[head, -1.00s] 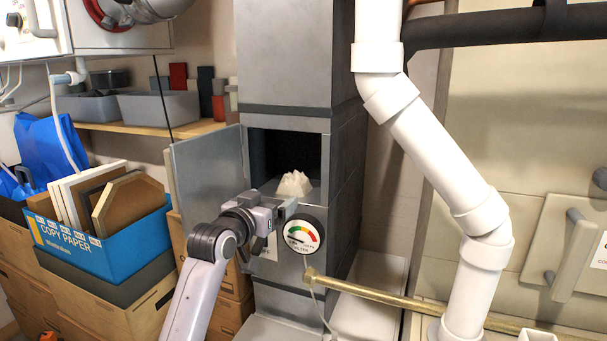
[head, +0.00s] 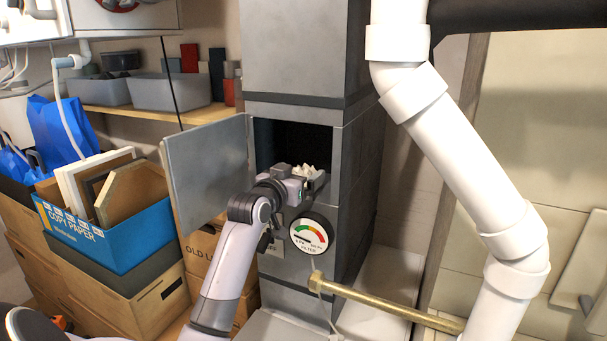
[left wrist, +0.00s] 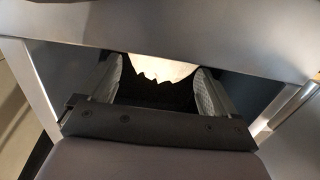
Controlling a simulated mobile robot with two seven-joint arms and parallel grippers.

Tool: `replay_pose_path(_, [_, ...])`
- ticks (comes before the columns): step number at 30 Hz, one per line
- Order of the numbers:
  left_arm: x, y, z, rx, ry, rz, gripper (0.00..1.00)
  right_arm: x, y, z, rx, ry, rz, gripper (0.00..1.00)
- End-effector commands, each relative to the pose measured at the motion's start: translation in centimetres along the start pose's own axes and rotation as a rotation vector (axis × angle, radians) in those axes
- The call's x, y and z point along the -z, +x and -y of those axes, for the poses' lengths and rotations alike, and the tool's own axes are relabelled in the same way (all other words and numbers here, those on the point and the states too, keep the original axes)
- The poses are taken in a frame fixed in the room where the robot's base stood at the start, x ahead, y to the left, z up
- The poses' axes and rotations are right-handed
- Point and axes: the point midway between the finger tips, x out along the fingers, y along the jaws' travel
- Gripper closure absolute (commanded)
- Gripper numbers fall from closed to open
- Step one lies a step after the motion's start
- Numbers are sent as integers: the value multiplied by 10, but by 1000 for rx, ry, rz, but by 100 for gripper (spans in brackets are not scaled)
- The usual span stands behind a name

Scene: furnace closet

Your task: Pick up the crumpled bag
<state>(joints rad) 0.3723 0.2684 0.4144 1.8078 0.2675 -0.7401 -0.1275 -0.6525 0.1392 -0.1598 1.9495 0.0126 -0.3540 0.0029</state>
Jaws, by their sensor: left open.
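The crumpled bag (head: 307,171) is a small off-white lump with a jagged top inside the open furnace compartment (head: 292,133). My left gripper (head: 312,180) is at the compartment opening, in front of the bag, and hides most of it in the head view. In the left wrist view the pale bag (left wrist: 160,68) shows beyond and between the two open fingers (left wrist: 160,88); its upper part is cut off by a grey metal edge. I cannot tell whether the fingers touch it. My right gripper is not in view.
The grey compartment door (head: 208,168) stands open to the left of my arm. A gauge (head: 309,236) sits below the opening, with a brass pipe (head: 385,303) beneath. A thick white pipe (head: 455,150) runs down at the right. A blue paper box (head: 110,243) stands at left.

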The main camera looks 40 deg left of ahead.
Motion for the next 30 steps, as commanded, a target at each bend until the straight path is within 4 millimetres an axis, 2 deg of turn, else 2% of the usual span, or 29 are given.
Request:
replay_pose_path(7, [0, 24, 0, -1, -1, 1, 8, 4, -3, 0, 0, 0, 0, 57])
replay_pose_path(17, [0, 27, 0, -1, 1, 0, 8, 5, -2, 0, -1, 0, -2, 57])
replay_pose_path(22, [0, 27, 0, 0, 0, 0, 61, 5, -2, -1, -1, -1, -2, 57])
replay_pose_path(23, [0, 27, 0, 0, 0, 0, 63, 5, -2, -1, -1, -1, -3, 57])
replay_pose_path(30, [0, 27, 0, 0, 0, 0, 63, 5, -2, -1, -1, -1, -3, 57])
